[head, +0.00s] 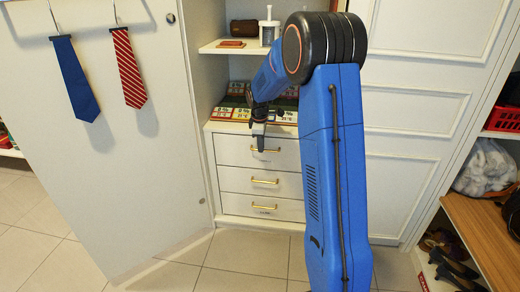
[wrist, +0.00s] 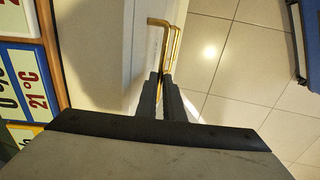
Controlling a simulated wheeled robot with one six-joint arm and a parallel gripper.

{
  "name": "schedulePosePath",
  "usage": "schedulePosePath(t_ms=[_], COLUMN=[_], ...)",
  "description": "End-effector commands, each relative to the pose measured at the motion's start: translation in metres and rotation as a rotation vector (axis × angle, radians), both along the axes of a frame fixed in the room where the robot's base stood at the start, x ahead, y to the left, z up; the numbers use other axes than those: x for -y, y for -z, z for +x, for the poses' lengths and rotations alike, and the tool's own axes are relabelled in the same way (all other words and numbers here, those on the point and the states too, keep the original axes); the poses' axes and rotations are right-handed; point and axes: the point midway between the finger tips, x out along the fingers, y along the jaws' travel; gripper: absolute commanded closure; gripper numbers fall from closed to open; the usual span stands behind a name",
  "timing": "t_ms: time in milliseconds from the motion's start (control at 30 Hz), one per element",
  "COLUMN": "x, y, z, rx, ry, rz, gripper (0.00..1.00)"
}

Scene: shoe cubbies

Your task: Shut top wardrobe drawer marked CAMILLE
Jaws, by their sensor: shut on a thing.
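The top drawer (head: 232,149) is the uppermost of three white drawers in the open wardrobe section. In the head view its front looks close to flush with the drawers below; I cannot tell whether a small gap remains. No CAMILLE label is readable. My gripper (head: 259,142) is at the top drawer's front, reaching down from above. In the wrist view its dark fingers (wrist: 162,92) are close together, shut on the top drawer's handle; the exact contact is partly hidden.
The middle drawer (head: 235,181) and bottom drawer (head: 235,204) are below. Coloured number cards (head: 230,114) lie above the drawers. An open white door (head: 130,180) with two hanging ties stands at left. A shoe bench (head: 490,235) is at right. Tiled floor (head: 245,255) in front is clear.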

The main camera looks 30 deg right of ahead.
Motion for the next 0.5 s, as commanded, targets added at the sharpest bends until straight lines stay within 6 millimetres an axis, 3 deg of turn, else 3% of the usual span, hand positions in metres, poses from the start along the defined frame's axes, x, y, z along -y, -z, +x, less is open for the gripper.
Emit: schedulePosePath(t_ms=[233,300,500], x=[0.0024,0.0025,0.0023], y=[-0.0028,-0.0027,-0.0020], z=[0.0050,0.0049,0.0039], rx=[0.014,0.013,0.011], ry=[-0.001,-0.001,-0.001], rz=[-0.005,-0.005,-0.004], gripper=[1.00,0.76,0.74])
